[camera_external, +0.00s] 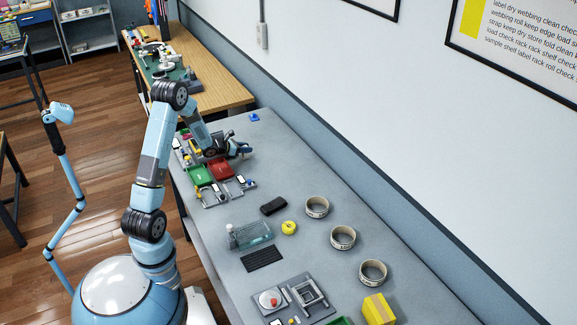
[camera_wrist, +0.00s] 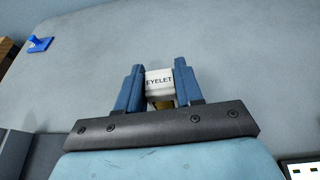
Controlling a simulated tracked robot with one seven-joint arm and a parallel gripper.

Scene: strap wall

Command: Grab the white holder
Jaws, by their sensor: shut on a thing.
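The white holder (camera_wrist: 159,80) is a small white block with the word EYELET on it, seen in the wrist view between the two blue fingers. My gripper (camera_wrist: 158,85) is shut on it, one finger on each side. Below the label a brownish-yellow part shows; the rest of the holder is hidden by the gripper body. In the external view my gripper (camera_external: 246,150) is low over the far part of the grey table, and the holder is too small to make out there. I cannot tell whether it touches the table.
Green bin (camera_external: 198,174) and red bin (camera_external: 221,168) stand just in front of my gripper. A blue piece (camera_external: 254,117) lies beyond it, near the wall. Tape rolls (camera_external: 317,207) line the right side. The tabletop right of my gripper is clear.

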